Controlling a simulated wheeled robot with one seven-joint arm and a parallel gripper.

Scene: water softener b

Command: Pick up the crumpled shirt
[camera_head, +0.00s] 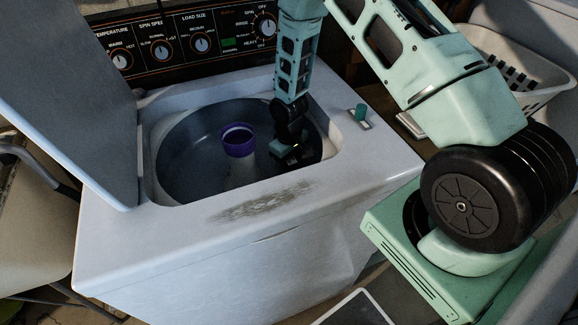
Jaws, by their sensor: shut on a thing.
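My gripper (284,153) reaches down into the open drum (185,155) of a white top-loading washing machine (250,235). It is at the drum's right side, to the right of the agitator post (240,172) with its purple cap (238,140). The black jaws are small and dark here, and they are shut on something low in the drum. I cannot make out the crumpled shirt's outline. Dark shadow and the drum's front rim hide much of the space around and below the jaws.
The machine's grey lid (65,90) stands open at the left. A control panel (185,45) with knobs is behind. The drum opening's rim surrounds my gripper. A white laundry basket (525,70) is at the upper right, and a chair (35,220) at the left.

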